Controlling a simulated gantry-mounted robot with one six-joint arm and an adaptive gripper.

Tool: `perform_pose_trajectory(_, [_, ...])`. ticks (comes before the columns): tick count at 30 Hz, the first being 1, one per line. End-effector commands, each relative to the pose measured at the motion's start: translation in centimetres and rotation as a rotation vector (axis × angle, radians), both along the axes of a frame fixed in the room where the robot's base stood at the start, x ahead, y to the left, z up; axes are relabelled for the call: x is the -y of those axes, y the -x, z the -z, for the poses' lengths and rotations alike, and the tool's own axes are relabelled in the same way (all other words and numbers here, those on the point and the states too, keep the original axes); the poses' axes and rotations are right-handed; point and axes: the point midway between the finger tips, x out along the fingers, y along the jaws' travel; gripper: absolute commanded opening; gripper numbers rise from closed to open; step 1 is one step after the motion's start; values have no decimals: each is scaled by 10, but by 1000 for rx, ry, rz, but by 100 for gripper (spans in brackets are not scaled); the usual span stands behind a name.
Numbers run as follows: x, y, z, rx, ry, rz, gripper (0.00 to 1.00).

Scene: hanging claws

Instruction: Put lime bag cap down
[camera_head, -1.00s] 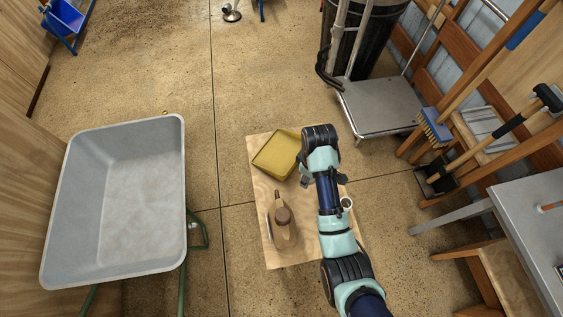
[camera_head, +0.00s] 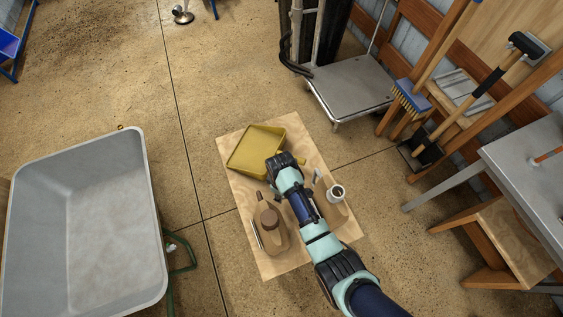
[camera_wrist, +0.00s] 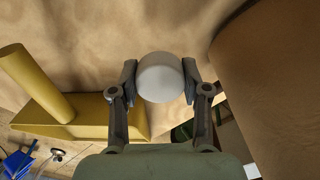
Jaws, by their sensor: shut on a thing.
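My gripper (camera_wrist: 160,84) is shut on the lime bag cap (camera_wrist: 160,72), a round white piece between its two fingertips in the wrist view. In the head view, my wrist end (camera_head: 284,163) is over the board, close to the near right edge of the yellow pan (camera_head: 255,148); the cap is hidden there by the arm. A tan bag with an open white-rimmed neck, likely the lime bag (camera_head: 336,191), is right of my arm. A large brown surface (camera_wrist: 275,65) fills the right of the wrist view. I cannot tell the cap's height over the board.
The pale wooden board (camera_head: 285,262) lies on the floor. A brown-capped tan container (camera_head: 268,222) is left of my arm. A grey wheelbarrow (camera_head: 150,220) is at left, a platform cart (camera_head: 350,88) behind, and a metal table (camera_head: 525,165) at right.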

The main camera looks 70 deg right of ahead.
Motion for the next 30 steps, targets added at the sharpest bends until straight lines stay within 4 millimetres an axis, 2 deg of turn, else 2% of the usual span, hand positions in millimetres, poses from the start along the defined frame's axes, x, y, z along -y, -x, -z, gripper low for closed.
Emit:
perform_pose_trajectory(5, [0,0,5,1,1,0,31])
perform_pose_trajectory(12, [0,0,45,0,0,0,31])
perform_pose_trajectory(23, [0,0,48,0,0,0,31])
perform_pose_trajectory(24, [0,0,48,0,0,0,50])
perform_pose_trajectory(28, [0,0,48,0,0,0,72])
perform_pose_trajectory(30, [0,0,48,0,0,0,72])
